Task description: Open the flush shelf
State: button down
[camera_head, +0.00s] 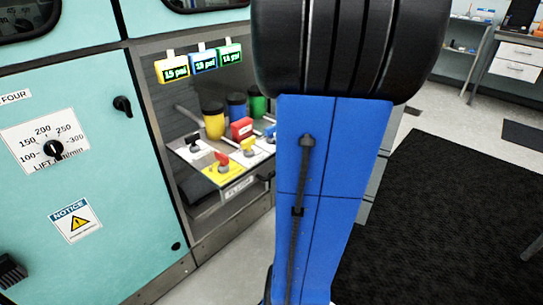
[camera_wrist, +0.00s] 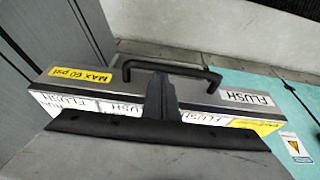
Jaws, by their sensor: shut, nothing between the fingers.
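The flush shelf (camera_wrist: 215,90) shows in the wrist view as a grey front edge with FLUSH labels and a yellow MAX 60 psi label. Its black bar handle (camera_wrist: 172,66) stands out from the front. My gripper (camera_wrist: 158,82) is shut and empty, with its dark tip close to the handle; I cannot tell whether they touch. In the head view, a shelf with red, yellow and black knobs (camera_head: 222,170) sits in the cabinet recess, its front label (camera_head: 238,187) too small to read. My blue arm hides my gripper there.
A teal cabinet panel (camera_head: 70,130) with a dial (camera_head: 54,149) is left of the recess. Pressure displays (camera_head: 202,62) hang above the shelf. A black mat (camera_head: 450,210) covers the floor at right; a white-drawer desk (camera_head: 518,60) stands farther back.

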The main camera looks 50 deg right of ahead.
jog(key=shift+s, duration=0.7)
jog(key=shift+r, duration=0.15)
jog(key=v, duration=1.7)
jog(key=w+a+f, duration=0.2)
jog(key=a, duration=0.6)
jog(key=w+a+f, duration=0.1)
jog(key=w+a, duration=0.1)
jog(key=a, duration=0.6)
jog(key=s+a+f, duration=0.2)
jog(key=a, duration=0.5)
jog(key=s+a+f, duration=0.3)
jog(key=a, duration=0.4)
jog(key=shift+f+t, duration=0.25)
jog(key=shift+t, duration=0.15)
